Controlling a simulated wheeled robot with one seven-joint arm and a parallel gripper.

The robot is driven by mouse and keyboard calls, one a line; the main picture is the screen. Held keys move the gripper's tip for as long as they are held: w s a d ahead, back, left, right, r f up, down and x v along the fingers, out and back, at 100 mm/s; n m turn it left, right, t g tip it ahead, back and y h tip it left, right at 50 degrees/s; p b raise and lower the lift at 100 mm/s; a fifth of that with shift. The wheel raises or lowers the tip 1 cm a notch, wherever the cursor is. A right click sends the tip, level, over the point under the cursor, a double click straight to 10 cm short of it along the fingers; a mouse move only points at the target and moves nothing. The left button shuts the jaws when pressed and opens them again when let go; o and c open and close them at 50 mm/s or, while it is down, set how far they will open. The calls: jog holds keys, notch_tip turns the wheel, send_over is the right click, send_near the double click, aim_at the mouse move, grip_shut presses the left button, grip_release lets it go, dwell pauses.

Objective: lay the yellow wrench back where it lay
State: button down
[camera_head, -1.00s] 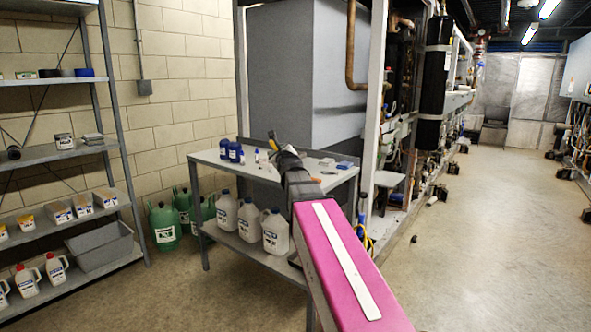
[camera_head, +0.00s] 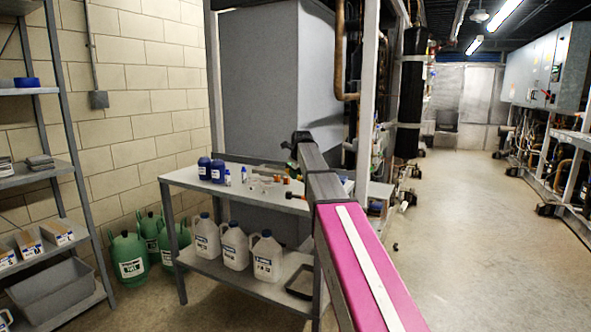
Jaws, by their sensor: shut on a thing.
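My gripper (camera_head: 291,146) is at the far end of my raised arm, in front of the large grey cabinet and above the grey worktable (camera_head: 190,178). It is small and dark in this view, and it is shut. What its jaws hold is mostly hidden by the arm, and I cannot make out the yellow wrench's shape. No yellow wrench shows on the visible part of the tabletop. My arm hides the right part of the table.
Blue containers (camera_head: 211,170) and small bottles stand on the tabletop. White jugs (camera_head: 235,246) and a dark tray (camera_head: 300,281) are on its lower shelf. Green canisters (camera_head: 131,259) stand left of it. A shelf rack (camera_head: 80,190) is at far left. The right aisle floor (camera_head: 470,240) is clear.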

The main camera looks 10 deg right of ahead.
aim_at(283, 190)
jog(key=g, duration=0.2)
jog(key=r, duration=0.1)
jog(key=shift+w+a+n+g, duration=0.2)
jog(key=shift+w+n+g, duration=0.1)
jog(key=shift+g, duration=0.1)
jog(key=shift+s+a+f+g+h, duration=0.1)
jog(key=shift+s+f+g, duration=0.2)
jog(key=shift+f, duration=0.85)
jog(key=shift+s+d+f+g+h, duration=0.1)
jog(key=shift+f+g, duration=0.35)
jog(key=shift+f, duration=0.75)
jog(key=shift+s+a+f+g+h, duration=0.15)
jog(key=shift+f+g, duration=0.2)
jog(key=shift+f, duration=0.8)
jog(key=shift+w+a+r, duration=0.1)
jog(key=shift+w+a, duration=1.95)
jog(key=shift+a, duration=0.2)
jog(key=c, duration=0.9)
grip_release()
notch_tip(283, 190, up, 11)
jog(key=shift+f, duration=0.1)
